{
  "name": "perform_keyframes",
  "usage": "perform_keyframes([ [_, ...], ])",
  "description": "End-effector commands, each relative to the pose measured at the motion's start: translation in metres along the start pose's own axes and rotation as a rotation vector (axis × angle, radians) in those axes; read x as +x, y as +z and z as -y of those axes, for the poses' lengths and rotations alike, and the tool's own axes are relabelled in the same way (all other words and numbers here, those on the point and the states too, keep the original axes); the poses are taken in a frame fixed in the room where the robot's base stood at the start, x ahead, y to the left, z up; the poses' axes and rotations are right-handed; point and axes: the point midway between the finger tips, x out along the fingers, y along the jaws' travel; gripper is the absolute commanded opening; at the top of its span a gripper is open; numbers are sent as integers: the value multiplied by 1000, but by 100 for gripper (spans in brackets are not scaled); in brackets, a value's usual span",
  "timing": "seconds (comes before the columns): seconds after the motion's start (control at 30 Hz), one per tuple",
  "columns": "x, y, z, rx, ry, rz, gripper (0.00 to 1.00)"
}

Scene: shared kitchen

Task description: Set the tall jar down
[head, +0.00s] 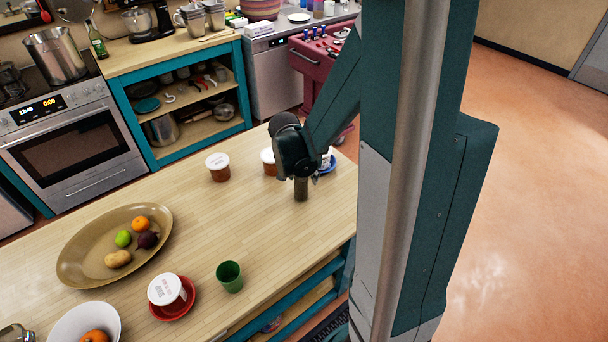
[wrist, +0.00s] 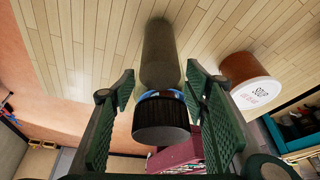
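The tall jar (wrist: 160,62) is a dark cylinder with a black ribbed lid (wrist: 161,122) and a blue band under it. In the head view its lower part (head: 301,189) shows below my gripper (head: 299,176), upright and apparently standing on the wooden counter (head: 260,222); the rest is hidden by my gripper. In the wrist view my gripper (wrist: 159,72) has its two green fingers on either side of the jar, with a narrow gap visible on each side. It looks open around the jar, not pressed on it.
White-lidded brown tubs (head: 218,168) and (head: 267,157) stand behind and left of the jar; one tub (wrist: 250,82) shows right in the wrist view. A green cup (head: 230,277), red saucer (head: 186,311) and fruit platter (head: 82,262) are farther left.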

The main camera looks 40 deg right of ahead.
Motion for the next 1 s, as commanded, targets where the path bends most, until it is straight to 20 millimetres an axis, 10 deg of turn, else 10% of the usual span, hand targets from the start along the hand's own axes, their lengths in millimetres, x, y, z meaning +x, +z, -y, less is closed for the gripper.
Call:
perform_keyframes([
  [1.0,-51,-1,0,-1,0,0,45],
])
